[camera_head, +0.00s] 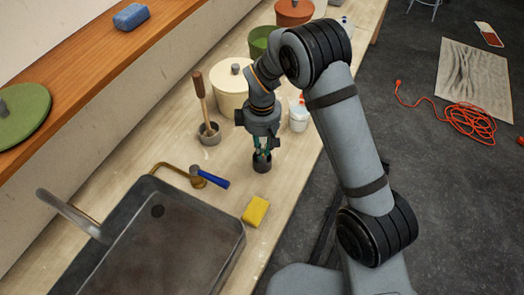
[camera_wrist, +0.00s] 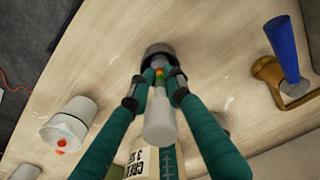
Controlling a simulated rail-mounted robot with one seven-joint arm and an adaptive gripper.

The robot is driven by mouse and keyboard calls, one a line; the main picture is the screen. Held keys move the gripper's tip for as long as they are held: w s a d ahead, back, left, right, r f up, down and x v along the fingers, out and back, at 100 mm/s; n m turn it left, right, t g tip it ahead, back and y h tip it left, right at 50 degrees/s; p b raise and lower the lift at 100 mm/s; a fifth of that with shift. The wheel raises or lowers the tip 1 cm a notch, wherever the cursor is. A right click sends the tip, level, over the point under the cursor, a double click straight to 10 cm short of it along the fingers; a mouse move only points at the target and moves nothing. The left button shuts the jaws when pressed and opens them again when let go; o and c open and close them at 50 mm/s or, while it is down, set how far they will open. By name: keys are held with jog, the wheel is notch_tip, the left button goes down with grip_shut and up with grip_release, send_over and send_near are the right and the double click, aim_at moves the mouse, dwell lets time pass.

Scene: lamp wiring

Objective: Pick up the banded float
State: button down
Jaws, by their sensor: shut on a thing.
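In the head view my gripper (camera_head: 262,151) is right above the dark cup (camera_head: 262,166), and the float is mostly hidden there.
A metal pot with a wooden-handled tool (camera_head: 209,133), a cream canister (camera_head: 233,95) and a white tub (camera_head: 298,120) stand nearby. The table's front edge is close on the right.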

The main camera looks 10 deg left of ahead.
aim_at(263, 142)
jog(key=shift+r, duration=0.45)
notch_tip(263, 142, up, 3)
jog(key=shift+w+d+f+b, duration=0.1)
jog(key=shift+d+f+b, duration=0.05)
jog(key=shift+b, duration=0.6)
jog(key=s+d+r+b, duration=0.1)
jog(key=d+r+b, duration=0.1)
jog(key=d+r, duration=0.5)
jog(key=d, duration=0.4)
jog(key=shift+s+d+b, duration=0.15)
jog(key=shift+s+b, duration=0.25)
